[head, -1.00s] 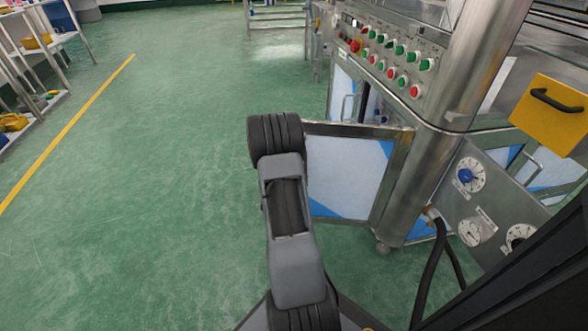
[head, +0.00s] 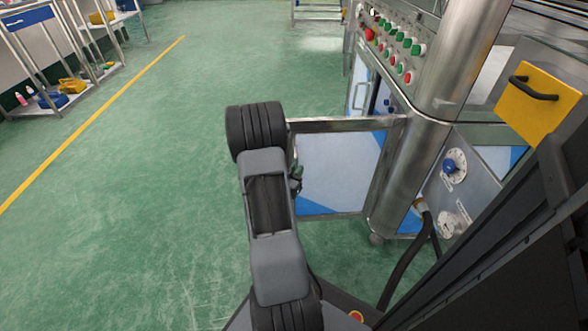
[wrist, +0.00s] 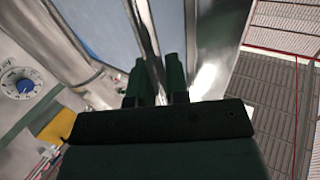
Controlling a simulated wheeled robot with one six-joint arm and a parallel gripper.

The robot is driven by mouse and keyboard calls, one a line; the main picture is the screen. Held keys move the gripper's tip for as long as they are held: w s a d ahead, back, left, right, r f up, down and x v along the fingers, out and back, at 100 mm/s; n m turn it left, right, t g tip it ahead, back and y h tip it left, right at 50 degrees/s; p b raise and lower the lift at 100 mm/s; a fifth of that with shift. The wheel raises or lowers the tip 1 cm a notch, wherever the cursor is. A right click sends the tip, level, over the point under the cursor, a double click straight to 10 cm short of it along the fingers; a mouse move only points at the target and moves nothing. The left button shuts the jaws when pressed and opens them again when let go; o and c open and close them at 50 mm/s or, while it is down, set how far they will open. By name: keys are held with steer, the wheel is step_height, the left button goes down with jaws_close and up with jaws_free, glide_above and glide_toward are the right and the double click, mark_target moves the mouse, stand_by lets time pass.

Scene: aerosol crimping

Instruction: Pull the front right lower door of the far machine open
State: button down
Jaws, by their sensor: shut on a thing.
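The front right lower door (head: 340,170) of the machine stands swung out from the cabinet. It has a metal frame and a pale panel with blue corners. In the head view my arm hides the door's free edge, and only a small part of my gripper (head: 296,180) shows beside the arm. In the wrist view my gripper (wrist: 155,72) is shut on the door's handle (wrist: 148,28), a metal bar between the two dark fingers.
The machine's round steel post (head: 405,170) stands right of the door, with a black hose (head: 408,270) below. A button panel (head: 395,45) is above. A yellow flap with a handle (head: 540,100) is at the right. Green floor (head: 130,200) at the left is clear up to the shelves (head: 60,100).

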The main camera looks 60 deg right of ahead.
steer(key=shift+s, duration=0.1)
steer(key=c, duration=1.3)
jaws_free()
steer(key=shift+o, duration=0.7)
steer(key=a+p, duration=0.3)
steer(key=a, duration=1)
steer(key=shift+a, duration=0.35)
